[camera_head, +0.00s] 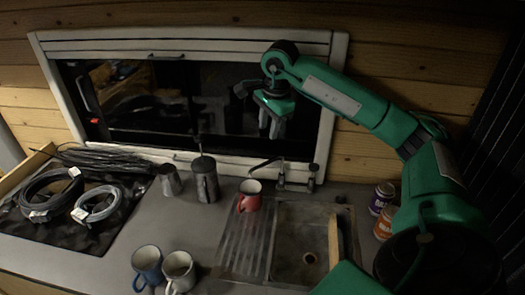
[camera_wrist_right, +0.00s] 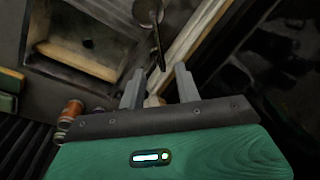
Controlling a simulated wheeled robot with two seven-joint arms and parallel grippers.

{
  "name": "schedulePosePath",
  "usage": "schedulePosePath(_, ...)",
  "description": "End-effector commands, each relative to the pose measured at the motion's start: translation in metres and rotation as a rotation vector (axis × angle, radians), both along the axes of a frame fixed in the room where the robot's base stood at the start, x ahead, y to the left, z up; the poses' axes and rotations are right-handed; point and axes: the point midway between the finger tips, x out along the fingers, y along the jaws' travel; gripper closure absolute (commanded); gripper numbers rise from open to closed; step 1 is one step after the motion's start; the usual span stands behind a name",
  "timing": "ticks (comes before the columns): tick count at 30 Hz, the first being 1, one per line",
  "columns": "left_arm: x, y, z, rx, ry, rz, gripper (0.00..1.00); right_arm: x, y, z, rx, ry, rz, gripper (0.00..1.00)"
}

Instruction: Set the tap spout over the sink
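The tap (camera_head: 283,178) stands behind the sink (camera_head: 310,232). Its thin spout (camera_head: 264,164) points left, toward the back of the drainer and not over the basin. In the right wrist view the tap's spout (camera_wrist_right: 158,45) shows as a thin dark bar above the fingertips, with the sink (camera_wrist_right: 88,48) to its left. My right gripper (camera_head: 269,125) hangs in front of the window, above the tap. Its two fingers (camera_wrist_right: 160,85) are apart, with nothing held between them. My left gripper is out of view.
A red mug (camera_head: 249,196) stands on the ribbed drainer (camera_head: 244,245) close to the spout. A wooden board (camera_head: 334,240) stands at the sink's right side. Jars (camera_head: 384,196) are further right. A grey canister (camera_head: 204,180), jug (camera_head: 169,180) and two mugs (camera_head: 147,262) stand left.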

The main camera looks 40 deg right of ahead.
Motion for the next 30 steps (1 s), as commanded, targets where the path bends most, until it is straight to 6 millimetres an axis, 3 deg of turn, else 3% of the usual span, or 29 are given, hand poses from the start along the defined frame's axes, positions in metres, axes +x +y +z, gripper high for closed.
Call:
schedulePosePath(7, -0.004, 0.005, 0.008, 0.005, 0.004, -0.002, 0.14, 0.004, 0.000, -0.022, 0.001, 0.005, 0.000, 0.67)
schedulePosePath(14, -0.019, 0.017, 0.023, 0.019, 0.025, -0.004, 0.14, 0.012, -0.001, -0.068, 0.002, 0.007, -0.001, 0.67)
schedulePosePath(21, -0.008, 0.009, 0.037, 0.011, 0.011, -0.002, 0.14, 0.021, -0.001, -0.112, 0.001, 0.004, 0.000, 0.67)
schedulePosePath(30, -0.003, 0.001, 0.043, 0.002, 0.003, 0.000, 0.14, 0.026, -0.002, -0.135, 0.001, 0.001, 0.001, 0.67)
